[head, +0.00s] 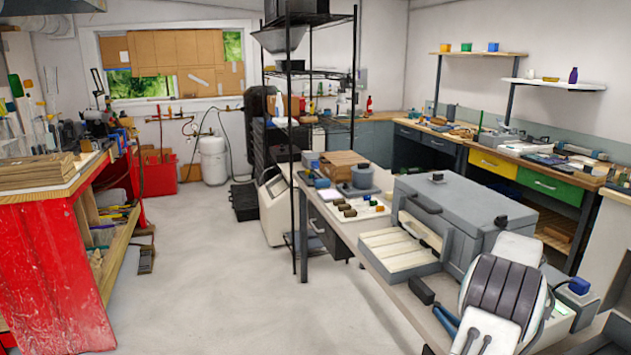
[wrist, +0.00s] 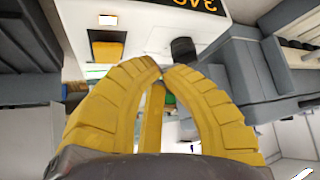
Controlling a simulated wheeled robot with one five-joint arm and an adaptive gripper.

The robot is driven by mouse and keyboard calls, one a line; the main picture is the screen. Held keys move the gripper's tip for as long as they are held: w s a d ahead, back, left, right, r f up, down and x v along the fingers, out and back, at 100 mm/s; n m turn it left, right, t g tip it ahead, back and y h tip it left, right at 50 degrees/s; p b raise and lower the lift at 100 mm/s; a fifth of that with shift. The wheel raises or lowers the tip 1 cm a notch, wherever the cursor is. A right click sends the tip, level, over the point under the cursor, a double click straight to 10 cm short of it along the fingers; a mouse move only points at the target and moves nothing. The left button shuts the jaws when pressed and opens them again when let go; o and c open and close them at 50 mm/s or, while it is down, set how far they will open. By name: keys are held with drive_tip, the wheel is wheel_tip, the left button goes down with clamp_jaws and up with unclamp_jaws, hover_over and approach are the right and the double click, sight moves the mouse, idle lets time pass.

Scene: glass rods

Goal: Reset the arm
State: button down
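My gripper (wrist: 161,76) shows in the wrist view as curved yellow ribbed fingers. Two of them arch inward from left and right, and their tips meet or nearly meet at the middle. A narrow yellow bar stands between them; I cannot tell whether it is a third finger or something behind. I see no object clearly held. The gripper does not show in the head view.
A white unit with orange characters (wrist: 193,4) fills the top of the wrist view, with grey boxes at right. In the head view, a grey lidded box (head: 465,215) sits on the workbench. A red-sided bench (head: 50,265) stands left; the floor between is clear.

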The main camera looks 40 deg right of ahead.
drive_tip(key=a+f+y, duration=0.1)
drive_tip(key=a+f, duration=0.1)
drive_tip(key=s+a+f+y, duration=0.1)
drive_tip(key=a+f, duration=0.3)
drive_tip(key=shift+s+a+f+g+y, duration=0.15)
drive_tip(key=shift+s+f+g+y, duration=0.15)
drive_tip(key=shift+y, duration=0.1)
drive_tip(key=a+f, duration=0.1)
drive_tip(key=a, duration=0.1)
drive_tip(key=s+a+f+y, duration=0.1)
drive_tip(key=a, duration=0.1)
drive_tip(key=a+f+y, duration=0.1)
drive_tip(key=a, duration=0.1)
drive_tip(key=shift+s+f+g, duration=0.25)
drive_tip(key=shift+g, duration=0.05)
drive_tip(key=w+a+r+n+t+y, duration=0.1)
drive_tip(key=a+r+n, duration=0.3)
drive_tip(key=a, duration=1.3)
drive_tip(key=w+a+r+n+t, duration=0.1)
drive_tip(key=a+r+n, duration=0.4)
drive_tip(key=a, duration=1.2)
drive_tip(key=w+a+r+n+t+y, duration=0.1)
drive_tip(key=w+a+r+n, duration=0.2)
drive_tip(key=a, duration=1.3)
drive_tip(key=shift+a+r+n+y, duration=0.35)
drive_tip(key=shift+r+n, duration=0.7)
drive_tip(key=shift+n, duration=0.55)
